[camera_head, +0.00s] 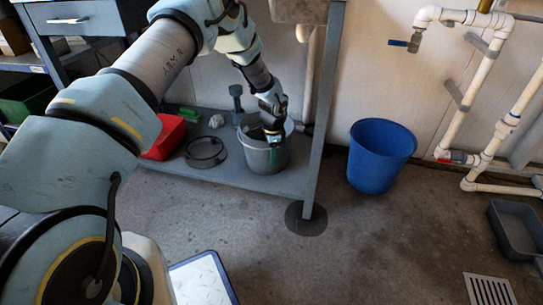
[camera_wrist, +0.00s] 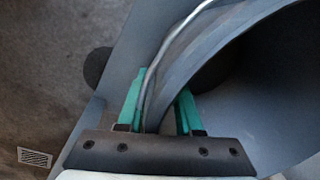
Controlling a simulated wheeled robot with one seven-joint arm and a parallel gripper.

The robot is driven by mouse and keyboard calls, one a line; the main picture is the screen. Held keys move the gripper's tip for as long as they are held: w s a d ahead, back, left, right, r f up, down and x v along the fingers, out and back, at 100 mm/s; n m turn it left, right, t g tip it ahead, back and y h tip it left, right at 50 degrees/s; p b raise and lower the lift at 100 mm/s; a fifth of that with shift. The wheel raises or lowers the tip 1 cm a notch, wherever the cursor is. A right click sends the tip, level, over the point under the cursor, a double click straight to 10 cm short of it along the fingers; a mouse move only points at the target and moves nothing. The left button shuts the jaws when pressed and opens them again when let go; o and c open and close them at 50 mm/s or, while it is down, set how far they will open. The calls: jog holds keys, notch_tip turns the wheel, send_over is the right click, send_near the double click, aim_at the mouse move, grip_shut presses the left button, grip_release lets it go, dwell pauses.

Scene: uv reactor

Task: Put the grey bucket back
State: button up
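The grey bucket (camera_head: 264,157) stands upright on the low grey shelf, near the shelf's front right leg. My gripper (camera_head: 272,132) reaches down to the bucket's rim in the head view. In the wrist view, the teal fingers of my gripper (camera_wrist: 160,100) stand on either side of the bucket's rim (camera_wrist: 200,62), one outside and one inside. A thin metal wire handle (camera_wrist: 172,48) runs between the fingers along the rim. I cannot tell whether the fingers press on the rim.
A blue bucket (camera_head: 380,155) stands on the floor to the right. On the shelf (camera_head: 240,185) are a red bin (camera_head: 166,137), a dark ring (camera_head: 206,152) and a dark upright fitting (camera_head: 237,100). White pipes (camera_head: 470,95) line the right wall. The floor in front is mostly clear.

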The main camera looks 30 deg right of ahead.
jog(key=r+p, duration=0.1)
jog(key=r, duration=0.1)
jog(key=r+p, duration=0.1)
jog(key=r, duration=0.4)
jog(key=shift+s+a+r+p, duration=0.1)
jog(key=shift+s+r+p, duration=0.3)
jog(key=w+a+r+n, duration=0.2)
jog(key=a+r+n, duration=0.2)
jog(key=a+r, duration=0.45)
jog(key=w+a+r+n, duration=0.1)
jog(key=a+r+n, duration=0.4)
jog(key=a, duration=0.7)
jog(key=s+a+r+n, duration=0.5)
jog(key=s+a, duration=0.2)
jog(key=a, duration=0.3)
jog(key=s+a+r+n, duration=0.5)
jog(key=s+a+n, duration=0.1)
jog(key=a, duration=0.5)
jog(key=shift+s+a+r+t, duration=0.15)
jog(key=shift+s+a+t, duration=0.1)
jog(key=shift+s+t, duration=0.1)
